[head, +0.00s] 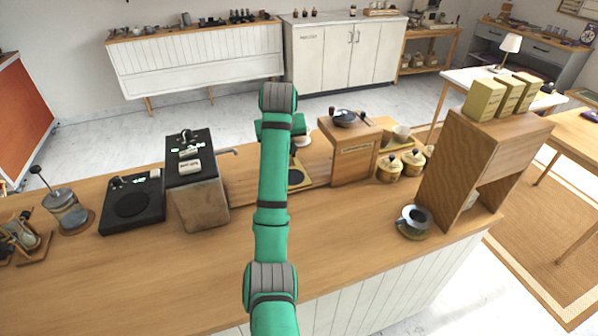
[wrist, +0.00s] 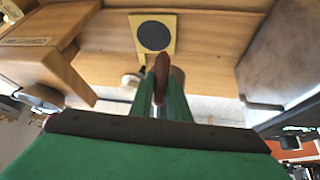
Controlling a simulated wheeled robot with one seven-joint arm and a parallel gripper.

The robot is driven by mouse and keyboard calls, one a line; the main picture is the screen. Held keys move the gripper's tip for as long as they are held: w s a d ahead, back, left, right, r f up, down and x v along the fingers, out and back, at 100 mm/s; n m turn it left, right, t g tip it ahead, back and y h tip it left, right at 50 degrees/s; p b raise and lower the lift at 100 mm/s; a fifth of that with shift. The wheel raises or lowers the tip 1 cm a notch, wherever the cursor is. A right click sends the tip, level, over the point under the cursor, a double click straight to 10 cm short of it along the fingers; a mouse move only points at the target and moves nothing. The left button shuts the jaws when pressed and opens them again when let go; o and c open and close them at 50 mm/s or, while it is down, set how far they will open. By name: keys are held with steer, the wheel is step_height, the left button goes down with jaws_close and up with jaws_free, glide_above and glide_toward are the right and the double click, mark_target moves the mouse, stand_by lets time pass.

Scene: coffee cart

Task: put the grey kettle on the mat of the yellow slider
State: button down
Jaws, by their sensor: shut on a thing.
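My gripper (wrist: 160,95) is shut on a brown handle (wrist: 161,70), which fits the grey kettle. A little of the kettle's grey body (wrist: 178,76) shows past the fingers; the rest is hidden. In the head view my gripper (head: 271,129) is mostly behind my own arm, above the counter's far side. A pale piece (head: 303,139) shows just right of it. The yellow slider (head: 305,184) is on the counter below, partly behind my arm. In the wrist view the slider (wrist: 172,47) carries a round dark mat (wrist: 153,36) with nothing on it, beyond the fingertips.
A wooden box (head: 354,158) with a bowl on top stands right of the slider, beside yellow jars (head: 389,168). A dark-topped block (head: 196,195) stands left. A cup (head: 413,219) and wooden shelf (head: 465,170) are farther right. The front counter is clear.

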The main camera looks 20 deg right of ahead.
steer(key=s+d+f, duration=0.2)
steer(key=d+f, duration=0.2)
steer(key=f, duration=0.5)
steer(key=shift+s+d, duration=0.25)
steer(key=shift+s, duration=0.15)
steer(key=c, duration=1.7)
jaws_free()
steer(key=shift+f, duration=0.15)
steer(key=shift+o, duration=0.2)
steer(key=v, duration=1.2)
